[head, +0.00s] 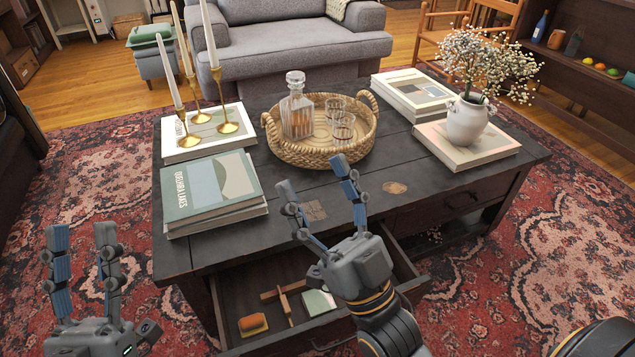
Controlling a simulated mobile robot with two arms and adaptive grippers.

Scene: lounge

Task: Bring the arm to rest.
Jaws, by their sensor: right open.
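My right gripper (323,205) is open and empty, with its fingers spread. It is above the pulled-out drawer (270,273) of the dark coffee table (330,188), near the table's front edge. My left gripper (80,240) is at the lower left, over the patterned rug. Its fingers stand apart and nothing is between them. The drawer holds an orange-and-yellow item (252,324), a wooden cross-shaped piece (285,300) and a pale green-and-white item (319,302). My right gripper and arm hide part of the drawer.
On the table stand a wicker tray (322,157) with a decanter and glasses, brass candlesticks (226,127), book stacks (215,190) and a white flower vase (467,122). A grey sofa (295,50) is behind. The rug (90,170) at left is clear.

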